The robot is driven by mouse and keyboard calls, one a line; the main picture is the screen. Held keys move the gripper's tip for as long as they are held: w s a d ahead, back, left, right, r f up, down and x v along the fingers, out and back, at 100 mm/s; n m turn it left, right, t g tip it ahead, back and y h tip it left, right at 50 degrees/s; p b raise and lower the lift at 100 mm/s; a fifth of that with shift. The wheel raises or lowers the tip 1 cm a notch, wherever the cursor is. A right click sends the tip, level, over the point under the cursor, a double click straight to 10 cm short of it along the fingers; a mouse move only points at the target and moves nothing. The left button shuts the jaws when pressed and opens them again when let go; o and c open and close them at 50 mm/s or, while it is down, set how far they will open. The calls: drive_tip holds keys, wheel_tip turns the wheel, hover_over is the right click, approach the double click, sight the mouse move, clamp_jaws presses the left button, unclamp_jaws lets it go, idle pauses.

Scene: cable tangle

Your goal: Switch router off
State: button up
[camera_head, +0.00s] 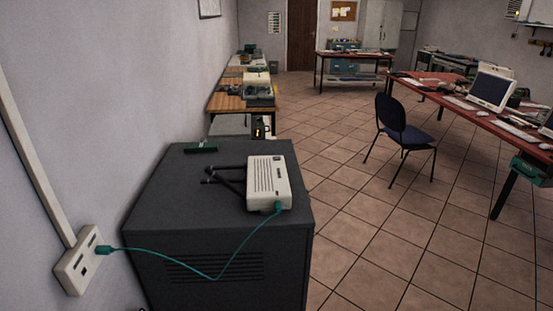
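The router (268,182) is a white box with dark slots and several black antennas pointing left. It lies on top of a dark grey cabinet (170,222). A teal cable (216,277) is plugged into the router's near end. It hangs in front of the cabinet and runs left to a white wall socket box (79,262). I cannot make out a switch on the router at this size. My gripper does not show in this view.
A small dark green object (200,149) lies at the cabinet's back edge. The wall is close on the left. Wooden benches (246,101) stand behind, and a chair (400,132) and red table (470,113) stand to the right. The tiled floor between is clear.

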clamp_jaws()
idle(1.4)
